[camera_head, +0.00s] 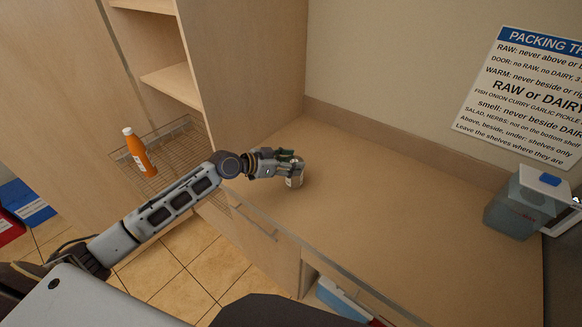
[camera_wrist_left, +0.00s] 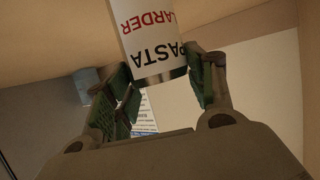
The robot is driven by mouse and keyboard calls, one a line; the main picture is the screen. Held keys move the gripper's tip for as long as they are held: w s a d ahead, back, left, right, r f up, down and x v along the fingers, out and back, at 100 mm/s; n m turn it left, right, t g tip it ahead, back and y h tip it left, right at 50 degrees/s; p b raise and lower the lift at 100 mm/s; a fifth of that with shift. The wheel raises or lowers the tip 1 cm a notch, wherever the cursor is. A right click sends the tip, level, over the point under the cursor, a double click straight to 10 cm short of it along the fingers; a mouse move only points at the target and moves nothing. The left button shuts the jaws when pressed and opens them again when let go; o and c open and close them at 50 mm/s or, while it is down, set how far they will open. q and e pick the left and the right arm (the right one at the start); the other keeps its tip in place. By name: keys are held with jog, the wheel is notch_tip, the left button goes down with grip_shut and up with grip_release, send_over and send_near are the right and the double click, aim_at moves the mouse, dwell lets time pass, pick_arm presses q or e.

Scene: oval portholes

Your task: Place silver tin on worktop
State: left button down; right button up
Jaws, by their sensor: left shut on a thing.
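The silver tin (camera_head: 294,180) has a white label and is in my left gripper (camera_head: 288,160), over the near left part of the worktop (camera_head: 390,215). In the left wrist view the tin (camera_wrist_left: 146,35) shows the words PASTA and LARDER and a metal rim, and part of it runs out of the frame. The left gripper's green-padded fingers (camera_wrist_left: 163,90) are shut on it, one on each side. I cannot tell whether the tin touches the worktop. My right gripper is not in view.
A blue-grey container (camera_head: 512,208) with a blue lid piece stands at the worktop's right end. An orange bottle (camera_head: 138,153) stands on a wire shelf (camera_head: 178,152) at the left. A tall wooden cabinet borders the worktop's left end. The worktop's middle is clear.

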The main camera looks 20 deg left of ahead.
pick_arm(q)
notch_tip(320, 180, down, 2)
jog(key=shift+f, duration=0.15)
dwell(0.4)
jog(key=c, duration=0.5)
grip_release()
jog(key=shift+c, duration=0.2)
